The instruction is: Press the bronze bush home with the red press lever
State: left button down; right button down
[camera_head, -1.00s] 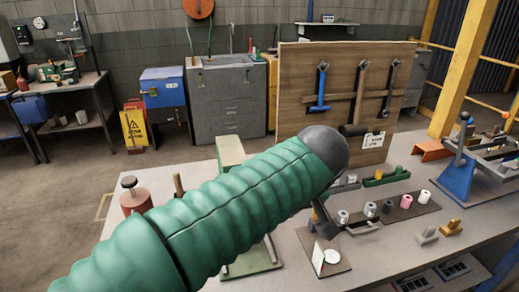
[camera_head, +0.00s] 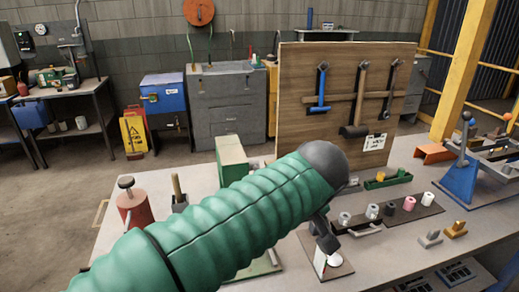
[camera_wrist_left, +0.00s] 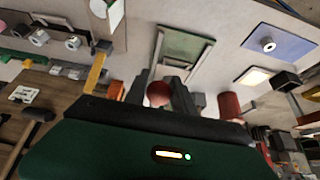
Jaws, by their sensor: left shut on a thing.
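My left arm's green sleeve crosses the head view and hides much of the press. In the left wrist view my left gripper (camera_wrist_left: 160,94) is shut on the round red knob of the press lever (camera_wrist_left: 158,92), between its two dark fingers. The green press shows as an upright block (camera_head: 232,160) in the head view, and part of its green frame (camera_wrist_left: 185,48) shows in the left wrist view. I cannot make out the bronze bush. My right gripper is not in view.
A red pot (camera_head: 134,206) stands left of the press. A dark tray (camera_head: 400,216) with several small cylinders lies further right. A wooden tool board (camera_head: 340,95) stands behind. The near right bench has some free room.

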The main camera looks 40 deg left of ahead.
pick_arm(q)
notch_tip(320, 180, down, 2)
jog(key=shift+s+d+f+b, duration=0.1)
jog(key=shift+f+b, duration=0.05)
jog(key=shift+b, duration=0.45)
jog(key=c, duration=0.9)
grip_release()
jog(key=shift+c, duration=0.2)
jog(key=shift+o, duration=0.3)
jog(key=shift+w, duration=0.2)
jog(key=a+p+v, duration=0.1)
jog(key=p+v, duration=0.5)
jog(key=v, duration=0.2)
jog(key=shift+w+r, duration=0.2)
jog(key=shift+r, duration=0.5)
